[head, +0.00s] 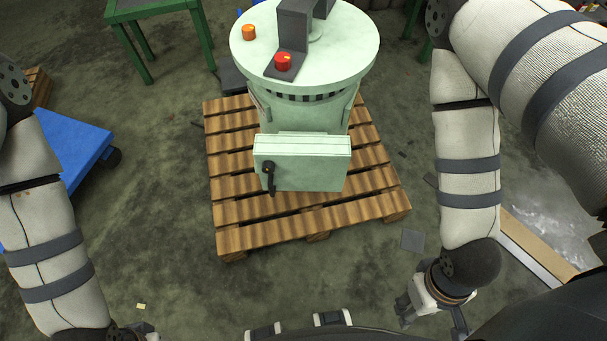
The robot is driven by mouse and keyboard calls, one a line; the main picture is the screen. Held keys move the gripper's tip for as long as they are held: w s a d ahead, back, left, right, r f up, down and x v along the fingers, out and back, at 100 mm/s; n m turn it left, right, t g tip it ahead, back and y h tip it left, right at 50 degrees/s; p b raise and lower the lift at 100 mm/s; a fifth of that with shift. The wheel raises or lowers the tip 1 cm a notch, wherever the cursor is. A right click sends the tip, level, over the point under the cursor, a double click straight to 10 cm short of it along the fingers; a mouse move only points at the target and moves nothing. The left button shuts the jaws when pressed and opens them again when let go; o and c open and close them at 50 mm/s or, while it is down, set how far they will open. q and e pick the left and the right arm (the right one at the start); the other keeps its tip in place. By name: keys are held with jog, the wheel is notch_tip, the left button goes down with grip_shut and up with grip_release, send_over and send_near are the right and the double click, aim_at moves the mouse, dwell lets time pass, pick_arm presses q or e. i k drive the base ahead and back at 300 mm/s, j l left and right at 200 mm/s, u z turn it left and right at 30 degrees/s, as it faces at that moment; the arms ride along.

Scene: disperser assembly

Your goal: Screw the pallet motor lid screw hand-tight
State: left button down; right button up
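A pale green machine (300,110) with a round lid (345,52) stands on a wooden pallet (240,232). On the lid are an orange knob-like part (249,32), a dark bracket (293,28) and a red knob-like part (283,61) on the bracket's foot. I cannot tell which of these is the motor lid screw. My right gripper (431,318) is low at the bottom right, in front of the pallet and far from the lid. Its fingers look spread, with nothing between them. Only a small part of my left gripper (145,329) shows at the bottom edge; its fingers are hidden.
A box (315,163) with a black handle (268,178) is on the machine's front. A blue cart (75,140) stands left. A green table (150,8) is behind at the left. A flat frame (530,250) lies at the right. Floor in front of the pallet is mostly clear.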

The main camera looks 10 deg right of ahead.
aim_at(268, 167)
jog(key=k+l+z, duration=0.1)
jog(key=l, duration=0.2)
jog(key=k+l+z, duration=0.2)
jog(key=k+l, duration=0.15)
jog(key=l, duration=0.3)
jog(key=k+l+z, duration=0.1)
jog(key=l, duration=0.25)
